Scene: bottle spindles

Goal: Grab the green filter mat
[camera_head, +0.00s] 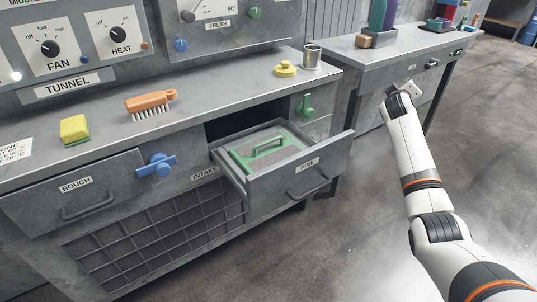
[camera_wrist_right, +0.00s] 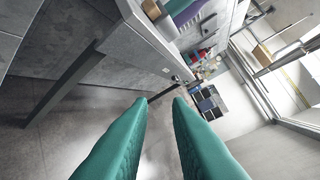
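The green filter mat (camera_head: 278,164) is a grey mat with a green frame and a raised green handle (camera_head: 267,147). It lies in the pulled-out drawer labelled FINE (camera_head: 258,207), in the middle of the head view. My right arm comes in from the right, and its gripper (camera_head: 410,90) is up by the second bench, apart from the drawer and to its right. In the right wrist view the two teal fingers of my right gripper (camera_wrist_right: 162,100) stand apart with nothing between them. My left gripper is not in view.
The closed ROUGH drawer (camera_head: 75,201) is left of the open one, with a blue knob (camera_head: 157,165) between. A brush (camera_head: 150,104), yellow sponge (camera_head: 74,130), yellow knob-like piece (camera_head: 286,69) and metal cup (camera_head: 311,56) stand on the bench top. Floor right of the drawer is clear.

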